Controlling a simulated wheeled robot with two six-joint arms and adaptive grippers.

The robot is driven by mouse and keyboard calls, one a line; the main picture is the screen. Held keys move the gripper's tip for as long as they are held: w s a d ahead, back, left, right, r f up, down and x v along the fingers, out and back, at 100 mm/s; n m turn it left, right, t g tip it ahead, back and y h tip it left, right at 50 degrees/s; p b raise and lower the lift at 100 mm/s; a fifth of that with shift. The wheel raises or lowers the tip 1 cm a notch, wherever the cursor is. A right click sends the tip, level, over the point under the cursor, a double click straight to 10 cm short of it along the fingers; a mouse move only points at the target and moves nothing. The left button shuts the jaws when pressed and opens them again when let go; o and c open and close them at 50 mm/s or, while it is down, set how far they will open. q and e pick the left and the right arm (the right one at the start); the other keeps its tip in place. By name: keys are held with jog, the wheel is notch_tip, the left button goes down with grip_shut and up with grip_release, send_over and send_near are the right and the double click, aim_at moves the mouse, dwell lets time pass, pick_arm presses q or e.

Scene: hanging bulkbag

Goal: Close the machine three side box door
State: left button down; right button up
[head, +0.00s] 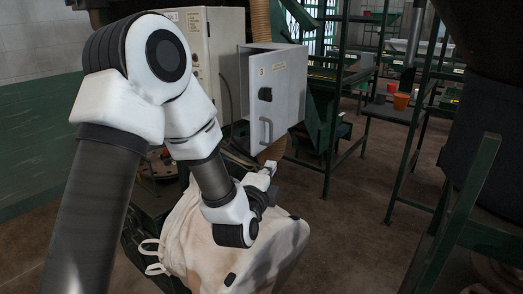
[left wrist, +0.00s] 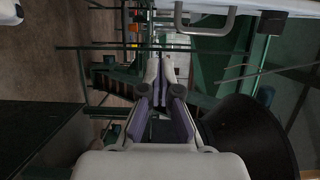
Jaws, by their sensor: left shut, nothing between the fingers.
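The grey side box door (head: 285,85) stands at the upper middle of the head view, marked with a 3. It has a black latch and a bar handle (head: 265,131). The door appears to stand out at an angle, but how far it is open is hard to tell. My left gripper (head: 268,168) is shut and empty, just below the handle and apart from it. In the left wrist view its fingers (left wrist: 161,70) point ahead, and a grey bar handle (left wrist: 205,27) shows at the top. My right gripper is not in view.
A beige control cabinet (head: 205,45) stands behind and left of the door. A pale bulk bag (head: 190,245) hangs below my left arm. Green steel frames (head: 333,100) stand to the right. Brown floor (head: 350,220) is open at the lower right.

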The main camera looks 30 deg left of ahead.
pick_arm(q)
jog(key=w+a+p, duration=0.3)
jog(key=w+a, duration=0.1)
jog(key=a, duration=0.1)
jog(key=shift+w+a, duration=0.3)
jog(key=shift+w+d+f, duration=0.1)
